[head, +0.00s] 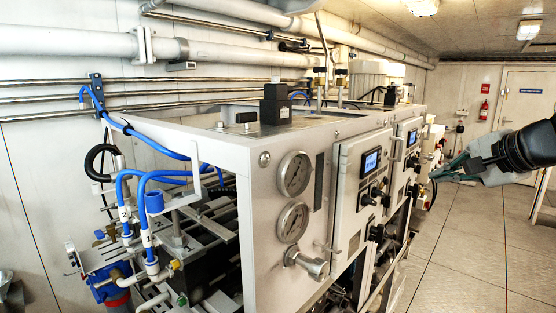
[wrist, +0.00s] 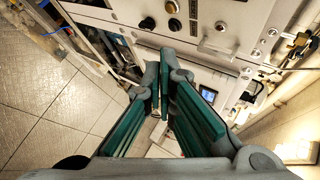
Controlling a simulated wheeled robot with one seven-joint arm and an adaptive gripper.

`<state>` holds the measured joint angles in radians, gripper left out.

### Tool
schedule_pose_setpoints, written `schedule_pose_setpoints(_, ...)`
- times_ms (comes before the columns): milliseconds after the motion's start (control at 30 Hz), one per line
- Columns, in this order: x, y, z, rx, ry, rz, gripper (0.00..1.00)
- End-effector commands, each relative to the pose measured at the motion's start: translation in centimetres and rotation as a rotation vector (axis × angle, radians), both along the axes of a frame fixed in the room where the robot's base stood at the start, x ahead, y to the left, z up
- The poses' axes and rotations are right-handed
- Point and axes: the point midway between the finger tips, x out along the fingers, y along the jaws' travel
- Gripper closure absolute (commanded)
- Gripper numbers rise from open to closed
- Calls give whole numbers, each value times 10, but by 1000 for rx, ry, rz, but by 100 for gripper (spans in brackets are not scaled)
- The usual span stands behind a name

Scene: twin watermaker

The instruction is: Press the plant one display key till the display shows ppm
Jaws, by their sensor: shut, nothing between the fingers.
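The near panel carries a lit blue display (head: 371,162) in the head view, with dark knobs (head: 376,190) below it. A second panel farther back has its own lit display (head: 412,138). I cannot read either display or tell which panel is plant one. My gripper (head: 434,175) is shut and empty, to the right of the panels in the head view, with its tips pointing left. In the wrist view my gripper (wrist: 159,56) has its fingers together below a panel's dark knobs (wrist: 148,23). A lit display (wrist: 207,94) shows just right of the fingers. The display key cannot be made out.
Two round gauges (head: 294,174) and a steel valve fitting (head: 307,264) stick out on the near cabinet's face. Blue hoses (head: 150,192) and piping crowd the left. The tiled floor (head: 455,255) right of the cabinets is clear.

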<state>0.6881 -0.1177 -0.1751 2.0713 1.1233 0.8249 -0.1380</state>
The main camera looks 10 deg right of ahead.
Motion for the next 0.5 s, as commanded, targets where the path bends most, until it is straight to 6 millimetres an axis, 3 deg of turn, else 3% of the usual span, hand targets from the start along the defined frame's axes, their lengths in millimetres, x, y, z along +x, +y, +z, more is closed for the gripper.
schedule_pose_setpoints(267,6,5,0,-1,1,4,100)
schedule_pose_setpoints(500,27,23,0,-1,1,5,100)
